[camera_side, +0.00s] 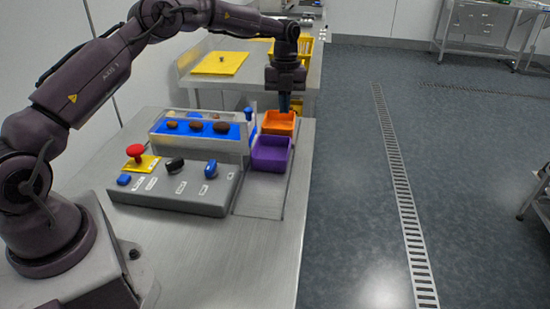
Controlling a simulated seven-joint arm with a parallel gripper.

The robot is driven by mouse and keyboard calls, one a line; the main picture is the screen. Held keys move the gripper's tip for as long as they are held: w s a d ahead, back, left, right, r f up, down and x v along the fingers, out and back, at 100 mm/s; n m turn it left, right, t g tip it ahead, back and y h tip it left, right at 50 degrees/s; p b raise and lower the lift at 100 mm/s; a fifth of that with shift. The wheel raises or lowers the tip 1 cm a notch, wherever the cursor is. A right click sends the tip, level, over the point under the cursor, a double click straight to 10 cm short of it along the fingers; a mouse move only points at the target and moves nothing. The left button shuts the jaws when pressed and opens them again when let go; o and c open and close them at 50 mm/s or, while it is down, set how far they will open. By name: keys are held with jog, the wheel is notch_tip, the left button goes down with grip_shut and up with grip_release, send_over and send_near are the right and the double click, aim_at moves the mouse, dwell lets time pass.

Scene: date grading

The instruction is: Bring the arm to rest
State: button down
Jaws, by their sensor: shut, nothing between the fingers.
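My gripper (284,103) is shut and empty, pointing down at the far end of the bench. It is just above or behind the orange bin (279,123); I cannot tell the exact gap. My arm arches from the base at lower left, over the bench, to the gripper. The purple bin (270,154) stands in front of the orange bin. Several brown dates lie on the blue belt (236,132) to the left of the bins.
A grey control panel (180,192) with a red mushroom button (134,151), a black knob (174,165) and a blue knob (211,169) stands in front of the belt. A yellow mat (219,63) lies on the bench behind. Open floor (350,180) is to the right.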

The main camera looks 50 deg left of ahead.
jog(key=s+d+r+n+t, duration=0.2)
jog(key=s+d+r+n, duration=0.2)
jog(key=s, duration=0.7)
jog(key=s+d+r+n+t+y, duration=0.1)
jog(key=s+d+r+n+t, duration=0.1)
jog(key=s+r+n, duration=0.5)
jog(key=s+d+r+n+t, duration=0.2)
jog(key=s+d+r+n, duration=0.3)
jog(key=s+n, duration=0.9)
jog(key=shift+s+d+r+t, duration=0.35)
jog(key=shift+s+r, duration=0.2)
jog(key=shift+r, duration=0.25)
